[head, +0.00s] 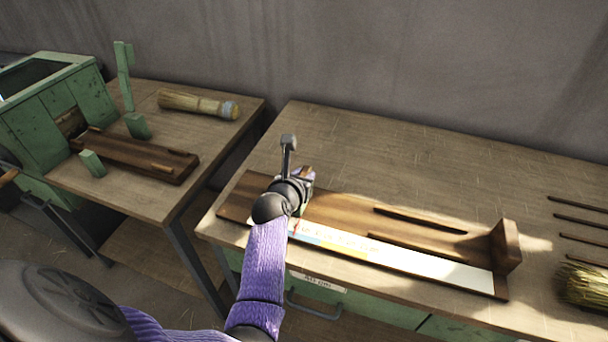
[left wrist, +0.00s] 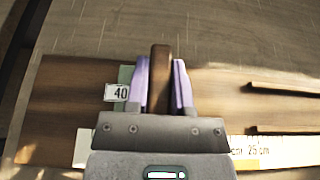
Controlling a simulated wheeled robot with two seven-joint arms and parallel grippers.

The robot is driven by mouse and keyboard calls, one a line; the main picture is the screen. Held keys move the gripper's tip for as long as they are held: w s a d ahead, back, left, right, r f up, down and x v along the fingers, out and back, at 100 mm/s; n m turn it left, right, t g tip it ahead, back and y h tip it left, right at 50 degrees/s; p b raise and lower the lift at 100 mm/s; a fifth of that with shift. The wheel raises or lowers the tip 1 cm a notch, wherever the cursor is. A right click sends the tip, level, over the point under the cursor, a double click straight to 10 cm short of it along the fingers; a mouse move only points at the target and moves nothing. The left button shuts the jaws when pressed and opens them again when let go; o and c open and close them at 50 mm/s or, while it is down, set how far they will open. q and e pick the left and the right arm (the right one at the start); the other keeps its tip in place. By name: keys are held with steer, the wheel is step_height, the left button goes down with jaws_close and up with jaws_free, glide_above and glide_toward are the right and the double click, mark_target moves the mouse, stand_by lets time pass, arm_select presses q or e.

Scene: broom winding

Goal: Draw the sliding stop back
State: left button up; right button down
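The long wooden measuring board (head: 340,212) lies on the right table, with a white scale strip (head: 440,266) along its front edge. My left gripper (head: 304,176) is over the left part of this board and hides much of what is there. In the left wrist view its two purple fingers (left wrist: 161,75) stand close on both sides of an upright brown wooden piece (left wrist: 160,70), which looks like the sliding stop's grip. A green part and a small "40" label (left wrist: 116,93) show just left of the fingers. My right gripper is not in view.
An upright wooden end block (head: 506,246) closes the board's right end. A broom head (head: 582,285) and several dark rods (head: 580,219) lie at the far right. The left table holds a green machine (head: 48,110) and a straw bundle (head: 198,104). The tabletop behind the board is clear.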

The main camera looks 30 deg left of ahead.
arm_select(q)
jaws_close()
stand_by(1.0)
